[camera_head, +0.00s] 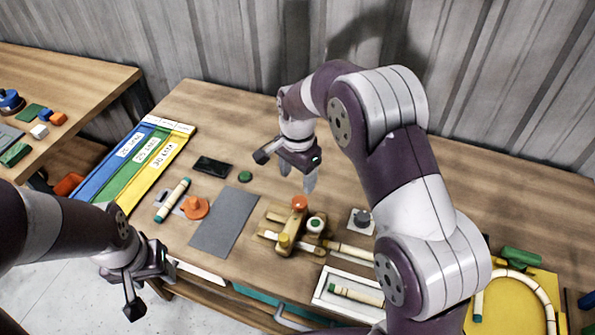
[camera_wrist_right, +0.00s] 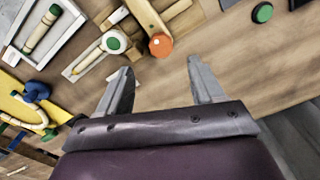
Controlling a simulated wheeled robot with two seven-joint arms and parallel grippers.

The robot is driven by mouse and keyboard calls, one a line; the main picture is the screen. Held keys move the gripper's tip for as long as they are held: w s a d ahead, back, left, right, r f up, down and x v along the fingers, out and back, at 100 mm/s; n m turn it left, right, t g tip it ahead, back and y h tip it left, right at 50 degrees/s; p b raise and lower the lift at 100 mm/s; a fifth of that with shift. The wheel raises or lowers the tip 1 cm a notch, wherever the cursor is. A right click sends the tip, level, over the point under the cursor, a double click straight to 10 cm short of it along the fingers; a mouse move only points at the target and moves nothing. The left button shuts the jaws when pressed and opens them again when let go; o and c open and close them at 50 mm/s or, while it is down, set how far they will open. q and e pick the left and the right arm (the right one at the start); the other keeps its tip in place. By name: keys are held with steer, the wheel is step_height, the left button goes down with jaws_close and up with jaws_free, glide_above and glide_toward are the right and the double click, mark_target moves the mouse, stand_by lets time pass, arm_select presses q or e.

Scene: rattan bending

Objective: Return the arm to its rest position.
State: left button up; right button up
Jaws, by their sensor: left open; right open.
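My right arm (camera_head: 385,145) arches over the table from the right. Its gripper (camera_head: 298,180) is open and empty above the back middle of the table, behind the wooden bending jig (camera_head: 290,232). In the right wrist view the two fingers (camera_wrist_right: 163,88) are spread apart with only bare table between them. My left gripper (camera_head: 152,285) hangs low at the left, in front of the table's front edge. It is open, and I see nothing held in it. Part of the left arm is cut off by the frame.
A wooden table (camera_head: 400,155) carries a grey mat (camera_head: 225,222), a white tray (camera_head: 335,303) with a rattan piece, and a yellow board (camera_head: 530,290) with a bent rattan arc. Coloured labelled strips (camera_head: 130,160) lie at left. The table's back middle is clear.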

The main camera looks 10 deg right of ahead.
arm_select(q)
steer(key=shift+f, duration=0.25)
arm_select(e)
steer(key=shift+r, duration=1.55)
steer(key=s+d+n, duration=0.2)
steer(key=s+n, duration=0.3)
steer(key=s, duration=0.4)
steer(key=s+d+f+n+t, duration=0.1)
steer(key=s+d+n, duration=0.2)
steer(key=s+n, duration=0.3)
steer(key=s, duration=0.4)
steer(key=shift+f+n, duration=0.2)
steer(key=shift+n, duration=0.1)
arm_select(q)
steer(key=shift+w, duration=0.1)
arm_select(e)
steer(key=shift+w+d, duration=0.1)
